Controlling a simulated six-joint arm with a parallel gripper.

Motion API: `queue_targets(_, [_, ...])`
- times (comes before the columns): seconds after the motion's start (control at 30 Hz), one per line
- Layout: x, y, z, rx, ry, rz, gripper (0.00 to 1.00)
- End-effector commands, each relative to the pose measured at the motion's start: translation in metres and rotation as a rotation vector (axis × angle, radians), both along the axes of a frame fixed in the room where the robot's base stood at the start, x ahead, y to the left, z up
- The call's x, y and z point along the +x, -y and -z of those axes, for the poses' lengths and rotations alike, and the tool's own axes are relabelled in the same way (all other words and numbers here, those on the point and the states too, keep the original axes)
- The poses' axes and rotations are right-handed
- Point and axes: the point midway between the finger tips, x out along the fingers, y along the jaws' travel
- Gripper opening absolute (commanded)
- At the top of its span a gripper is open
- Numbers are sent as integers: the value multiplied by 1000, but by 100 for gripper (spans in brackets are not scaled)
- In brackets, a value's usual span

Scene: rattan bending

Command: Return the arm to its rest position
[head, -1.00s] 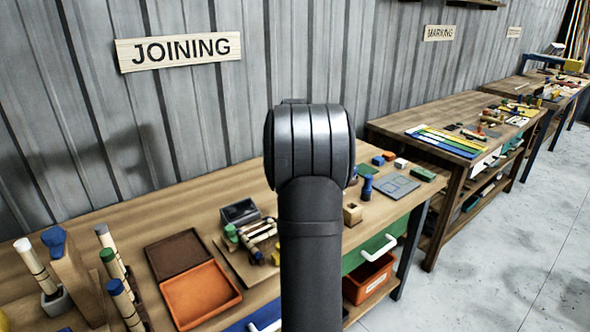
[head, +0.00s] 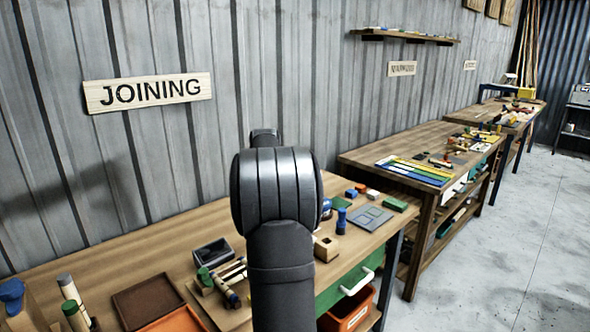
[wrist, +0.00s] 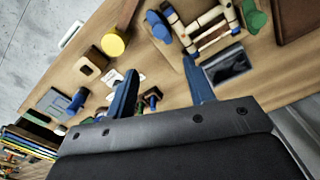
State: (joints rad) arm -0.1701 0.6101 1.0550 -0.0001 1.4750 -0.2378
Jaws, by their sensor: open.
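In the wrist view my gripper (wrist: 161,88) shows as two blue fingers set wide apart with nothing between them. Past the fingers lies the wooden bench top (wrist: 165,75), some way off, with small items on it. In the head view my arm stands upright in front of the joining bench (head: 215,222), and its dark upper joint covers part of the bench and wall. My gripper is hidden behind the arm in the head view.
The bench carries a brown tray (head: 147,301), an orange tray (head: 180,322), a wooden frame of pegs (head: 222,284), a blue peg (head: 341,221) and a grey plate (head: 369,217). The corrugated wall (head: 215,45) stands behind. Open floor (head: 485,240) lies to the right.

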Motion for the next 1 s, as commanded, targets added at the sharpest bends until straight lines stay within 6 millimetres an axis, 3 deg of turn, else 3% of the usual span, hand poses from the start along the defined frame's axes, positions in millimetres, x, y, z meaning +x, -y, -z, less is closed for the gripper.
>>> queue_targets(0.6, [-1, 0, 122, -1, -4, 0, 49])
queue_targets(0.8, [0, 0, 145, -1, -4, 1, 49])
queue_targets(1.0, [0, 0, 151, 0, -1, 1, 49])
